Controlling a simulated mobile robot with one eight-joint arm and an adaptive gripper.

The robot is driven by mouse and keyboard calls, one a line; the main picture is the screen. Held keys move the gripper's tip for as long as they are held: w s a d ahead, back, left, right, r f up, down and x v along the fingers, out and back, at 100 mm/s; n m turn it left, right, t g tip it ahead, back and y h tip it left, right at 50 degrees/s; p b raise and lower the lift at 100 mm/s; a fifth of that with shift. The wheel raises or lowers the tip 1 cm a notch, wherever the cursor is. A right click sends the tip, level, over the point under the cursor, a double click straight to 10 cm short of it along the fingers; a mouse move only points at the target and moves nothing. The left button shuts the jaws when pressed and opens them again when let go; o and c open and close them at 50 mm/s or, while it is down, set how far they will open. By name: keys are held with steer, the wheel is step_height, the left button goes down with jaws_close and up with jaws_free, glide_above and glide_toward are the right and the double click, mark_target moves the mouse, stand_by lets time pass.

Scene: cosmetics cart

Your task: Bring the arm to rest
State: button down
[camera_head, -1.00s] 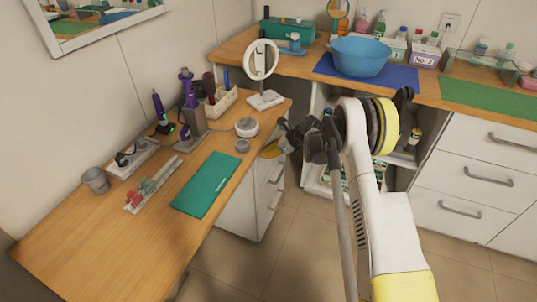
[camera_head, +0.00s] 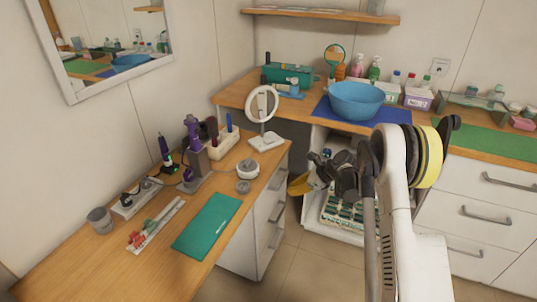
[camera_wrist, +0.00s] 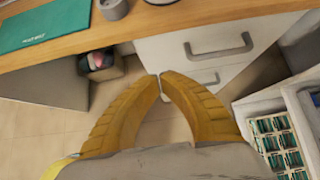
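My gripper's yellow fingers show in the wrist view (camera_wrist: 160,76). Their tips meet, with nothing held between them. In the head view my gripper (camera_head: 297,186) hangs in the air in front of the cart's open lower compartment, to the right of the wooden desk (camera_head: 80,262). It is partly hidden behind my dark wrist. In the wrist view the desk's front edge and white drawers (camera_wrist: 205,50) lie beyond the fingertips, and the fingers appear apart from them.
On the desk are a green mat (camera_head: 207,226), a grey cup (camera_head: 100,220), hair tools and a round mirror (camera_head: 262,104). A blue basin (camera_head: 356,100) stands on the back counter. White drawers (camera_head: 470,215) stand right of my arm. Tiled floor is free below.

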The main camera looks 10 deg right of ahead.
steer(key=s+a+r+n+h, duration=0.2)
steer(key=s+r+n, duration=0.5)
steer(key=r, duration=0.4)
steer(key=s+a+r+n+h, duration=0.2)
steer(key=s+r+n, duration=0.2)
steer(key=s+r, duration=0.6)
steer(key=s+r+n+t+h, duration=0.1)
steer(key=s+r+n, duration=0.1)
steer(key=s+n, duration=0.4)
steer(key=s+r+n+t+h, duration=0.1)
steer(key=s+n, duration=0.6)
steer(key=s, duration=0.8)
steer(key=shift+s+d+r+n+h, duration=0.2)
steer(key=shift+s+r+n+h, duration=0.15)
steer(key=shift+r+h, duration=0.35)
steer(key=shift+f, duration=0.1)
